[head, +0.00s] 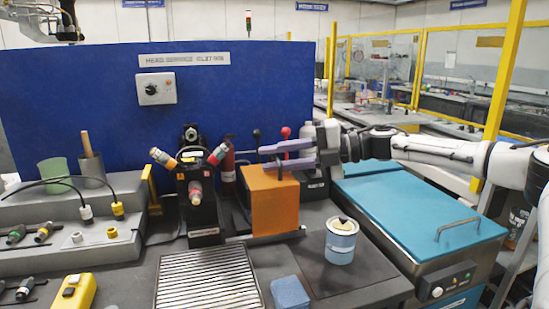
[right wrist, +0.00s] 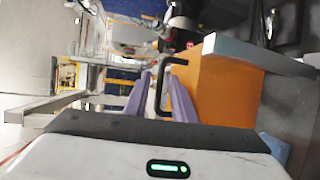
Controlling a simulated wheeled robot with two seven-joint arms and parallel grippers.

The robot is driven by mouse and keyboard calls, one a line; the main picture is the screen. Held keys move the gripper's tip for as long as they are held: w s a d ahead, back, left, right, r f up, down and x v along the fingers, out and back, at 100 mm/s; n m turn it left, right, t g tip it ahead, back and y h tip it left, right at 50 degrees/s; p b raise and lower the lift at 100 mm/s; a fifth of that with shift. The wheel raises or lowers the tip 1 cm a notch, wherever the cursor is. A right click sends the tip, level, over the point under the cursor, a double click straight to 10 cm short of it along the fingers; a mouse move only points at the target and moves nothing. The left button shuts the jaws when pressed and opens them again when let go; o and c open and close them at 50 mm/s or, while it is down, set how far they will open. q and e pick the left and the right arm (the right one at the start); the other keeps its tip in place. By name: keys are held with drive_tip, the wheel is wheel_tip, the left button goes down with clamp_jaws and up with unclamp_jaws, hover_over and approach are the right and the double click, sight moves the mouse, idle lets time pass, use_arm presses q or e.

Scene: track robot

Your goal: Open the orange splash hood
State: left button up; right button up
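The orange splash hood (head: 274,204) is a box-like cover standing upright on the bench, right of the black fixture. Its orange side also fills the middle of the right wrist view (right wrist: 222,92). A black bar handle (right wrist: 161,84) sticks out from the hood there. My right gripper (head: 265,159) reaches in from the right at the hood's top edge. Its two purple fingers are apart. In the right wrist view, the fingers (right wrist: 158,95) lie on either side of the handle; contact cannot be told. My left gripper is not clearly in view.
A blue-and-cream can (head: 341,241) and a blue block (head: 290,293) stand in front of the hood. The black fixture with colored nozzles (head: 197,190) is close on its left. A teal-lidded unit (head: 415,205) is at right, and a blue panel (head: 90,95) behind.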

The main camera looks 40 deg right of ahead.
drive_tip(key=shift+r, duration=0.1)
idle(0.3)
drive_tip(key=shift+s+d+r, duration=0.1)
drive_tip(key=shift+s+d, duration=0.05)
drive_tip(key=shift+s, duration=0.05)
drive_tip(key=shift+v, duration=0.95)
drive_tip(key=shift+s+d, duration=0.25)
drive_tip(key=b+v, duration=0.2)
drive_tip(key=v, duration=0.5)
drive_tip(key=shift+b, duration=0.4)
drive_tip(key=shift+s+d, duration=0.1)
